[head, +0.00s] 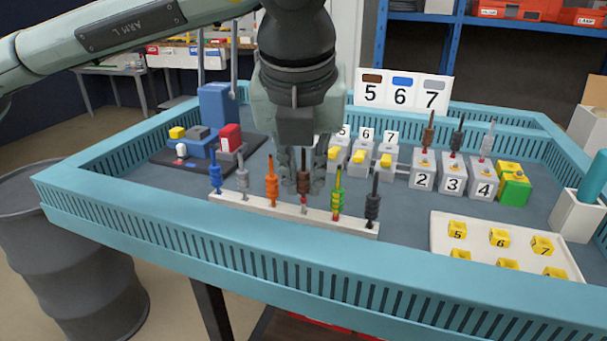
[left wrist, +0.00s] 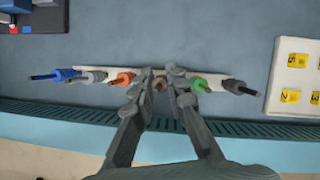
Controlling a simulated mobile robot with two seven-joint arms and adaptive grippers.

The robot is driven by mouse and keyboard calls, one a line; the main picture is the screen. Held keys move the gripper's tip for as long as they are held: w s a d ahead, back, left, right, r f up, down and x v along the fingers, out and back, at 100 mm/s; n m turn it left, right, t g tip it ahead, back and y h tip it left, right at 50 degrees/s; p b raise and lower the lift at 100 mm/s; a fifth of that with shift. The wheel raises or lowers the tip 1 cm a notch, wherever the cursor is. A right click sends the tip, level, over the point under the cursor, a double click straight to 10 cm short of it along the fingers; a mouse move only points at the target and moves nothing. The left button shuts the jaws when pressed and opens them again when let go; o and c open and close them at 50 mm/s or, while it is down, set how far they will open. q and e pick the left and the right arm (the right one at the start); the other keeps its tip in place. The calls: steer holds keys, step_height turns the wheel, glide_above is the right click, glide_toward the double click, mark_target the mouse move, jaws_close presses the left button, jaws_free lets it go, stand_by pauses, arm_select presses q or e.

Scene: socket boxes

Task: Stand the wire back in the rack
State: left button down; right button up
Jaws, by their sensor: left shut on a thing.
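The wire rack (head: 255,205) is a long white bar near the table's front edge, and it also shows in the left wrist view (left wrist: 213,84). A brown wire (head: 305,163) is upright between the fingers of my left gripper (head: 303,185), which is shut on it over the middle of the rack. Its lower end is at the rack, but I cannot tell how deep it sits. In the left wrist view the fingertips (left wrist: 160,80) close around the brown wire. Blue (head: 215,174), grey (head: 242,176), orange (head: 271,182), green-yellow (head: 337,190) and black (head: 373,198) wires stand in the rack.
Numbered grey socket boxes (head: 453,182) stand behind to the right, some with wires in them. A sign (head: 403,90) shows brown 5, blue 6, grey 7. A white tray (head: 445,225) holds yellow numbered blocks. A raised slotted teal rim (head: 200,240) edges the table.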

arm_select(q)
steer(key=shift+f+b, duration=0.95)
steer(key=shift+b, duration=0.15)
stand_by(0.7)
steer(key=c, duration=1.1)
jaws_free()
steer(key=shift+o, duration=0.2)
steer(key=shift+r, duration=0.1)
steer(key=shift+r+p, duration=1.35)
steer(key=shift+r, duration=2.35)
